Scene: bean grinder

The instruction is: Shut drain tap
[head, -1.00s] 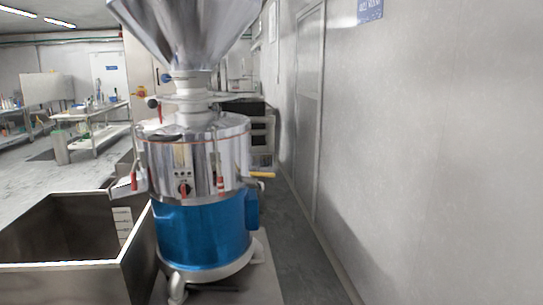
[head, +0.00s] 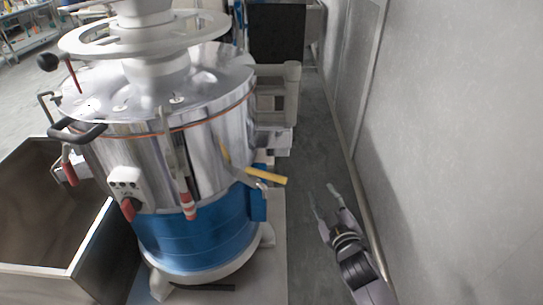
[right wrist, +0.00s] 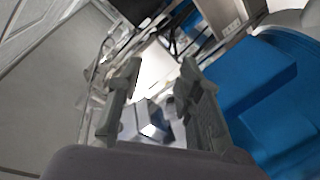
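The bean grinder (head: 190,130) has a polished steel upper drum over a blue base. Its drain tap (head: 266,175) shows as a yellow handle sticking out to the right from the drum's lower right side, slanting slightly down. My right gripper (head: 322,190) is open and empty, to the right of the tap handle and apart from it, near the wall. In the right wrist view my right gripper (right wrist: 160,80) shows two spread fingers, with the blue base (right wrist: 265,90) to their right. I cannot make out the yellow handle there. My left gripper is not in view.
An open steel bin (head: 50,200) stands left of the grinder. A grey wall (head: 460,130) runs close along the right of my right arm. Between grinder and wall lies a narrow strip of dark floor (head: 310,150). Red-handled clamps (head: 188,205) hang on the drum.

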